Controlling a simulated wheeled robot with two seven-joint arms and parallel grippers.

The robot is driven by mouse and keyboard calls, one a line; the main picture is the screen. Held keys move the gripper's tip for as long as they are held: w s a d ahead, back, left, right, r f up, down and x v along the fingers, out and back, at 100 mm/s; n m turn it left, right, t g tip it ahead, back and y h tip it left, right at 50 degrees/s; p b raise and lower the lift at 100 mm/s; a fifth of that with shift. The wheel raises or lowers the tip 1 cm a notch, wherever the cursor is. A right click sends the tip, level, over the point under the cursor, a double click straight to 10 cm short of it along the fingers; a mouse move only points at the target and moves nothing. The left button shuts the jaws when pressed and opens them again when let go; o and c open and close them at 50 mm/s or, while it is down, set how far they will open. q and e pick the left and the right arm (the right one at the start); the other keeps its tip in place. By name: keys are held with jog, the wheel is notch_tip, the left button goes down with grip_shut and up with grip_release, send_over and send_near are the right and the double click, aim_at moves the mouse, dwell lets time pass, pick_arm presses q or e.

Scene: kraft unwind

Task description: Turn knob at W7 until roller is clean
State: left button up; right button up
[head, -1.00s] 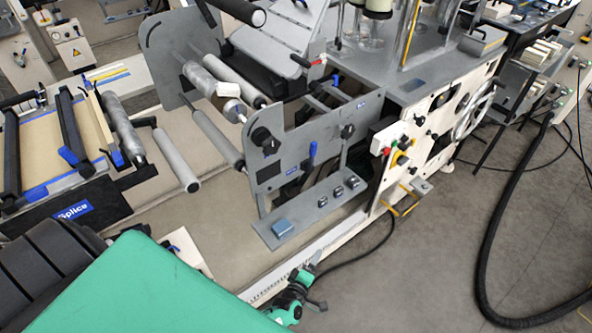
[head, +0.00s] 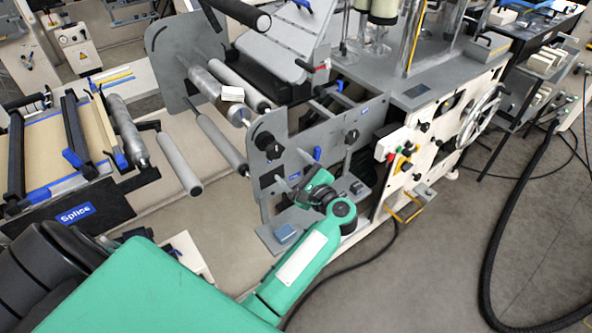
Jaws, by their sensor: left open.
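A grey upright panel (head: 330,145) carries a large black knob (head: 264,141) at its left end and another black knob (head: 352,135) at its right. Which one is W7 I cannot tell; the labels are too small to read. A metal roller (head: 203,82) runs behind the panel, with a white block (head: 232,94) at its near end. Whether the roller is clean I cannot tell. My right gripper is out of view.
A grey shelf with a blue box (head: 285,233) juts out below the panel. A blue lever (head: 317,154) stands just above my left gripper. A white control panel (head: 410,155) and handwheel (head: 480,115) are on the right. A black hose (head: 490,250) lies on open floor.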

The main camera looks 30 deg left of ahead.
aim_at(277, 153)
pick_arm(q)
jog(key=x, duration=0.2)
jog(key=p+x, duration=0.1)
jog(key=x, duration=0.1)
jog(key=shift+r+p, duration=0.2)
jog(key=shift+p, duration=0.1)
jog(key=a, duration=0.1)
jog(key=a+b, duration=0.1)
jog(key=w+b, duration=0.1)
jog(key=shift+a+f, duration=0.4)
jog(key=shift+r+b+x, duration=0.2)
jog(key=shift+b+x, duration=0.35)
jog(key=shift+x, duration=0.4)
